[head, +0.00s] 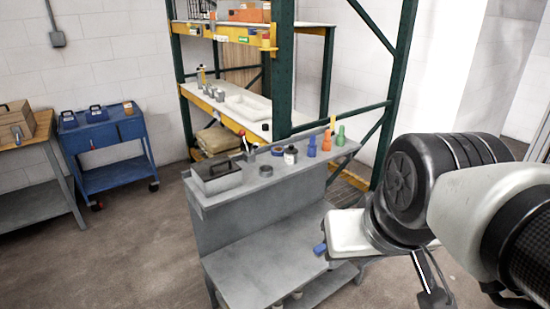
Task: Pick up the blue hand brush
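Small blue items (312,147) stand on the grey bench's upper ledge, beside orange and green items. They are too small to tell whether one is the blue hand brush. Another blue piece (320,248) shows at the left edge of the white end of my arm. I cannot tell whether it is the brush or something else. My gripper (348,232) hangs at the lower right in front of the bench. Its fingers are hidden or unclear, so I cannot see whether it is open or holds anything.
The grey bench (255,265) has a grey tray (217,179) and several small items on its ledge. A green-framed rack (284,75) stands behind. A blue cart (104,140) and a wood-topped table (20,131) stand left. The floor at front left is clear.

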